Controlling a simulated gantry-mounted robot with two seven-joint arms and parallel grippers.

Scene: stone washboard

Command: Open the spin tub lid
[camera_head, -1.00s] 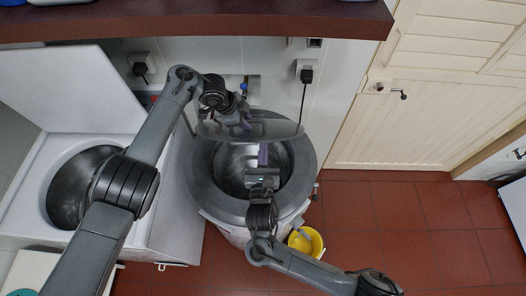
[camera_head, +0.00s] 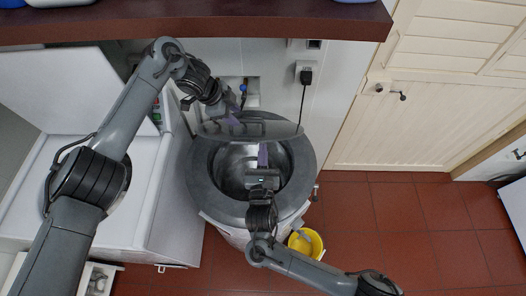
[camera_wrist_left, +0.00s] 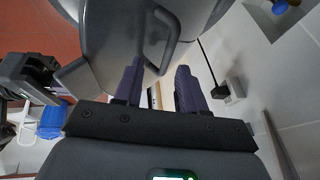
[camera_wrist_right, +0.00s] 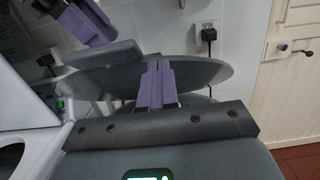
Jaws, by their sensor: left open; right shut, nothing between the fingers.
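The spin tub (camera_head: 202,178) is the round grey-rimmed tub with a metal drum, in the middle of the head view. Its grey lid (camera_head: 275,128) is raised and tilted up at the tub's back edge. The lid's looped handle (camera_wrist_left: 172,40) shows in the left wrist view, and the lid (camera_wrist_right: 205,74) spans the right wrist view. My left gripper (camera_head: 236,117) is open at the lid's left part, with nothing seen between its fingers (camera_wrist_left: 158,75). My right gripper (camera_head: 263,152) is shut and empty over the tub opening, in front of the lid. Whether it touches the lid is unclear.
A white washing tub (camera_head: 165,200) with its own raised lid (camera_head: 60,85) stands at the left. A brown shelf (camera_head: 220,22) crosses the top. A plug and cord (camera_head: 305,76) hang on the wall behind. A yellow bucket (camera_head: 314,240) stands on the floor at the front right.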

